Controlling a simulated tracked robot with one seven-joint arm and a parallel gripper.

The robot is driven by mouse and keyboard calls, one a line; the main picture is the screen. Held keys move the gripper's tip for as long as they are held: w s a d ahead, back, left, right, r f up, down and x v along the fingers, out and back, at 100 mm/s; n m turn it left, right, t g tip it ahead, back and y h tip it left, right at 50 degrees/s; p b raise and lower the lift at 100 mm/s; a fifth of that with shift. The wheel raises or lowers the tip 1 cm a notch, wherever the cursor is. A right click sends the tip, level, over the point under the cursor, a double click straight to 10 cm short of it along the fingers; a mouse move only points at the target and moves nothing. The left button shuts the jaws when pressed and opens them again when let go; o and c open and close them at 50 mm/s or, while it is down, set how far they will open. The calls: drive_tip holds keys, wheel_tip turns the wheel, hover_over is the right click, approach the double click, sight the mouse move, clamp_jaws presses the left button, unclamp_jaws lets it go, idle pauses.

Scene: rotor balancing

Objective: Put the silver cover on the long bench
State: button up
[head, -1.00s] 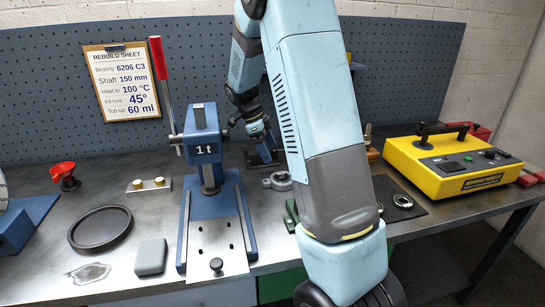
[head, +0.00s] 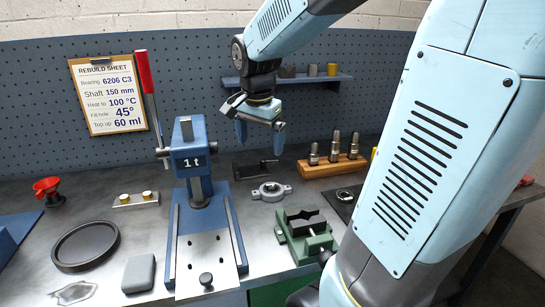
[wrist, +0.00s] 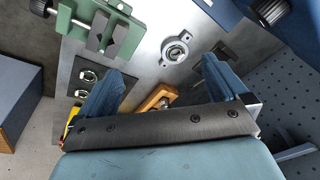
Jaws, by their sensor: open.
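A round silver piece with two ears and a hole in its middle (head: 270,191) lies flat on the long grey metal bench (head: 150,222); it looks like the silver cover. It also shows in the wrist view (wrist: 175,51), near the top centre. My gripper (head: 260,138) hangs above the back of the bench, fingers pointing down, above and behind the silver piece. In the wrist view its two blue fingers (wrist: 165,80) are wide apart with nothing between them. The gripper touches nothing.
A green vise (head: 305,235) stands in front of the silver piece, a blue press (head: 200,205) to its left. A black bracket (head: 257,169) lies behind it. A wooden block with metal pieces (head: 333,165) stands at right. A shelf (head: 288,80) hangs on the pegboard.

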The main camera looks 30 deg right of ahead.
drive_tip(key=s+a+r+n+t, duration=0.1)
drive_tip(key=s+a+n, duration=0.1)
drive_tip(key=s+n, duration=0.3)
drive_tip(key=s+a+r+n+t+y, duration=0.1)
drive_tip(key=s+a+n+t, duration=0.1)
drive_tip(key=s+n, duration=0.4)
drive_tip(key=s, duration=0.3)
drive_tip(key=shift+s+r+t, duration=0.15)
drive_tip(key=shift+r+t, duration=0.1)
drive_tip(key=shift+t, duration=0.05)
drive_tip(key=shift+c, duration=0.3)
